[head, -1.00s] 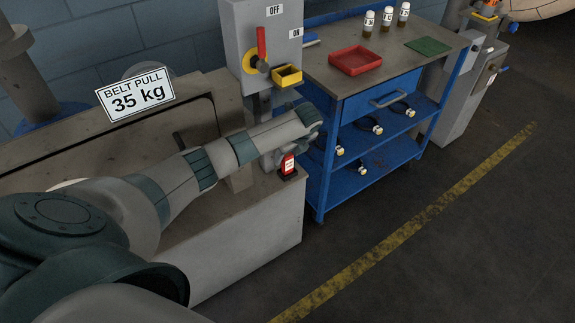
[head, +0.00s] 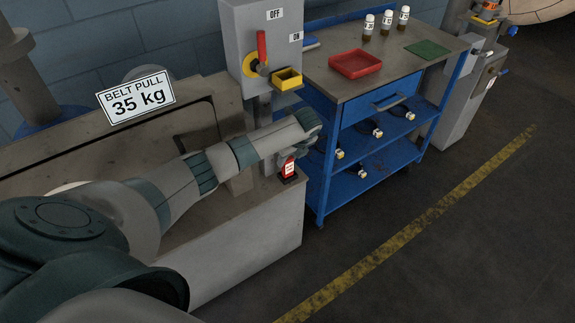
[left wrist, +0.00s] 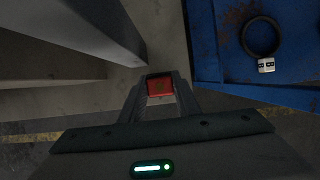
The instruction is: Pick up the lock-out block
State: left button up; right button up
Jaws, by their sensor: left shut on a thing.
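The lock-out block (head: 288,168) is a small red block with a white label and a dark base. In the head view it stands at the right end of the grey-brown bench, below my left wrist. In the left wrist view its red top (left wrist: 160,87) sits between the two fingers. My left gripper (left wrist: 160,92) is shut on it. In the head view the fingers are mostly hidden by the wrist. I cannot tell whether the block touches the bench. My right gripper is not in view.
A grey switch box (head: 262,40) with a red handle and a yellow holder (head: 287,79) stands just behind the wrist. A blue cart (head: 322,190) with a red tray (head: 355,64), several bottles and shelves is close on the right. The floor (head: 430,250) is open at front right.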

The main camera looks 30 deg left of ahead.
pick_arm(q)
jog(key=shift+r, duration=0.1)
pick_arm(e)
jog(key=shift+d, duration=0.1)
pick_arm(q)
jog(key=shift+w+r, duration=0.1)
jog(key=shift+r, duration=0.35)
jog(key=r, duration=0.3)
jog(key=shift+d+r, duration=0.2)
jog(key=shift+d, duration=0.05)
jog(key=s+d+r, duration=0.3)
jog(key=d+r, duration=0.3)
jog(key=d, duration=0.5)
jog(key=shift+r, duration=0.3)
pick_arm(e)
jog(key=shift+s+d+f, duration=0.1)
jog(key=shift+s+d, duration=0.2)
